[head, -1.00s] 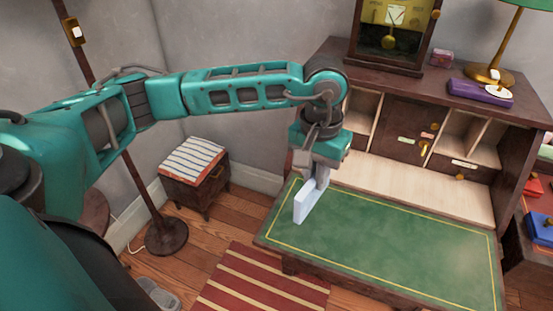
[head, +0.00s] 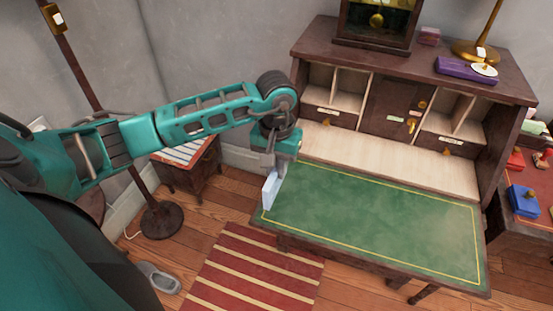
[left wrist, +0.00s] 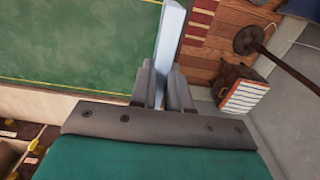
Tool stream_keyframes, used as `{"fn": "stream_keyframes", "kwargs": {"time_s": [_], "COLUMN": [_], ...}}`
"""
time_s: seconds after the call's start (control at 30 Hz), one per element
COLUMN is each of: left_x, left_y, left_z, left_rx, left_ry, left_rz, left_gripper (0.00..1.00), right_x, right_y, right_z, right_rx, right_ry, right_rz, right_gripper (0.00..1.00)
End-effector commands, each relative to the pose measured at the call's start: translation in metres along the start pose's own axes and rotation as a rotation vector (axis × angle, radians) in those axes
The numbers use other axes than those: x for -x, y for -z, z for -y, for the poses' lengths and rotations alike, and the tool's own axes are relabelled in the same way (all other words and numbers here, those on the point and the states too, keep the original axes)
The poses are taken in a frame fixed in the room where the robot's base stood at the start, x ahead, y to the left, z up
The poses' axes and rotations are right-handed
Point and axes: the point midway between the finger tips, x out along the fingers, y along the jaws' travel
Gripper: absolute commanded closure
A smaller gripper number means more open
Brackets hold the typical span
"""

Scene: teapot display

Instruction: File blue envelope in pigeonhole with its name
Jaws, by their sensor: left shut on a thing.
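My left gripper (head: 279,172) is shut on a pale blue envelope (head: 268,191), which hangs upright below it at the left end of the green desk top. The envelope also shows edge-on between the fingers in the left wrist view (left wrist: 170,45). No name on it can be read. The pigeonholes stand at the back of the desk: a left group (head: 347,82) and a right group (head: 462,113), either side of a small central door (head: 395,100). Small labels sit below them, too small to read. My right gripper is not in view.
The green writing surface (head: 370,220) is bare. A clock (head: 376,28), a purple box (head: 466,69) and a brass lamp (head: 480,48) stand on the desk's top. A side table with red and blue boxes (head: 524,200) is at the right. A floor lamp (head: 161,219) stands at left.

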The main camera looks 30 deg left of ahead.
Motion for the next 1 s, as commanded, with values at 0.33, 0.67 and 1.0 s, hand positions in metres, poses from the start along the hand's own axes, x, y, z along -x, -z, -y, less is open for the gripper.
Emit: {"fn": "stream_keyframes", "kwargs": {"time_s": [0.33, 0.67, 1.0], "left_x": [-0.038, -0.054, -0.054], "left_y": [-0.001, 0.000, 0.000], "left_z": [-0.001, 0.000, 0.000], "left_rx": [0.000, 0.000, -0.001], "left_ry": [-0.001, -0.001, 0.000], "left_rz": [0.002, 0.001, 0.000], "left_gripper": [1.00, 1.00, 0.83], "right_x": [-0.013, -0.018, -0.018], "right_y": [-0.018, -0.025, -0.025], "right_z": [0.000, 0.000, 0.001], "right_rx": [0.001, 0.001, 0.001], "right_ry": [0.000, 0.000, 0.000], "right_rz": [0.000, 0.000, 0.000], "right_gripper": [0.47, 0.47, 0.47]}}
